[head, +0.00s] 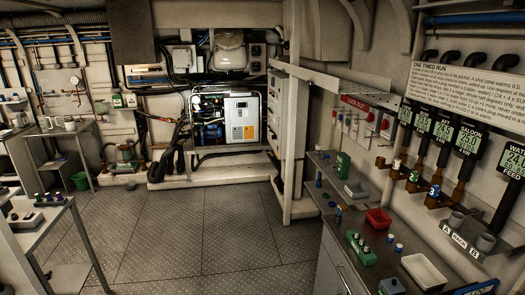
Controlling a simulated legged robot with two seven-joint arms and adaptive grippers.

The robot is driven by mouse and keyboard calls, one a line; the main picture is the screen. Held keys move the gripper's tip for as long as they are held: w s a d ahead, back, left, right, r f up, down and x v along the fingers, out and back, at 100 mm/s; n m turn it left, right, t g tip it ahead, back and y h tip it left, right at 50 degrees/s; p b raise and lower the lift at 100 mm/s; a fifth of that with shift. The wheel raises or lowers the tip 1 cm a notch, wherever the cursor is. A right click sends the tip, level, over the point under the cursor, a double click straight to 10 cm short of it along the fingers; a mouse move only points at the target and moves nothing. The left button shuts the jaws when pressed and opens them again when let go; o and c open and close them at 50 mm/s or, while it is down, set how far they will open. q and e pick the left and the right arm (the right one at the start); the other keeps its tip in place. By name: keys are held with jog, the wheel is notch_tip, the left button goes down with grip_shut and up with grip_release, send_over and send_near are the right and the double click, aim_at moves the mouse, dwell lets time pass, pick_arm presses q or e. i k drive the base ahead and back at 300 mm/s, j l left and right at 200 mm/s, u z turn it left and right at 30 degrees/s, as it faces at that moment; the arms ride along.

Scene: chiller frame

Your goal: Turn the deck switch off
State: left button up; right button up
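No switch that I can read as the deck switch shows at this size. A red "LOCK OUT" sign (355,102) is on the right wall, past the end of the worktop. Below and beside it are small wall fittings, including a red one (386,122); their labels and positions are too small to read. A white machine box (242,119) with a yellow label stands in the frame at the back; I cannot tell a switch on it. Neither of my grippers is in view.
A grey worktop (338,229) runs along the right, with a red tray (377,219), a white tray (424,270) and green blocks. Display panels (467,139) line the right wall. A side table (45,220) stands at left. The plated floor (175,240) between is clear.

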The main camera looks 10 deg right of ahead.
aim_at(370, 117)
jog(key=i+j+z, duration=0.15)
jog(key=i+z, duration=0.3)
jog(key=i+j+z, duration=0.9)
jog(key=i+z, duration=0.1)
jog(key=z, duration=0.35)
jog(key=i+j+z, duration=0.1)
jog(key=z, duration=0.35)
